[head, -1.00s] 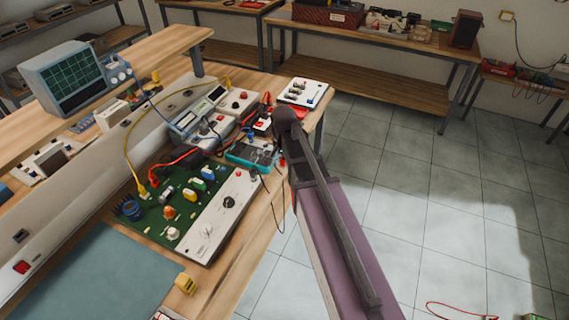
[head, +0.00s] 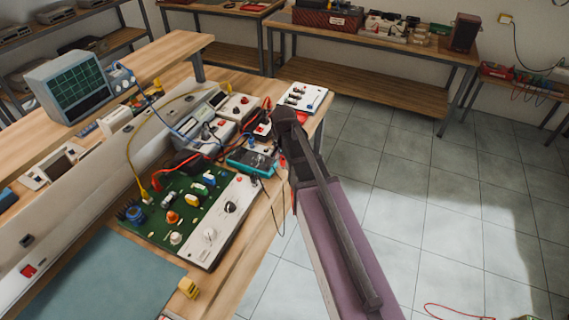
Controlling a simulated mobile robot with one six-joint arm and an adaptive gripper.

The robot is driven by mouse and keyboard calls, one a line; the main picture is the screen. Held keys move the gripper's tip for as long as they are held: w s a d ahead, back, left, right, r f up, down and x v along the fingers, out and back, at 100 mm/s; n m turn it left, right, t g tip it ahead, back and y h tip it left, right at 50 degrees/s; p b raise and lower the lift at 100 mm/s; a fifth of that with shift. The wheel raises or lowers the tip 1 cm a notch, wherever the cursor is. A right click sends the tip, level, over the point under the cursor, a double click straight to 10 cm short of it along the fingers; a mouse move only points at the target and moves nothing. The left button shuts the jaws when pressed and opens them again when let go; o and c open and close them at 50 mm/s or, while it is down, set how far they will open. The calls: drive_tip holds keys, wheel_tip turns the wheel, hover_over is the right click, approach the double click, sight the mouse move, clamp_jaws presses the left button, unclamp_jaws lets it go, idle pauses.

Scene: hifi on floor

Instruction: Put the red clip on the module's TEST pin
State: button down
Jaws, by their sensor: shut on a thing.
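The module, a green circuit board with a white front panel (head: 210,238), lies on the wooden bench at left centre. It carries colored parts and a dark knob. I cannot read any label, so the TEST pin is not distinguishable. My arm reaches up from the lower right, its dark end beside the bench's right edge. My gripper (head: 281,166) is small, dark and mostly hidden by my arm, to the right of the module and near a teal meter (head: 250,162). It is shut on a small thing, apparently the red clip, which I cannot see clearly.
Red, yellow and blue leads cross the bench behind the module. Bench instruments (head: 205,125) and a white panel (head: 302,97) stand further back. A yellow block (head: 188,288) sits near the front edge. A thin dark wire hangs over the edge.

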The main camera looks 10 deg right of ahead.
drive_tip(key=shift+r+p, duration=1.2)
drive_tip(key=shift+r, duration=0.1)
drive_tip(key=a, duration=0.1)
drive_tip(key=b, duration=0.2)
approach(239, 179)
idle(0.3)
drive_tip(key=shift+f, duration=0.2)
drive_tip(key=shift+f+b, duration=2.8)
drive_tip(key=shift+b, duration=0.2)
drive_tip(key=shift+f+b, duration=0.8)
idle(0.9)
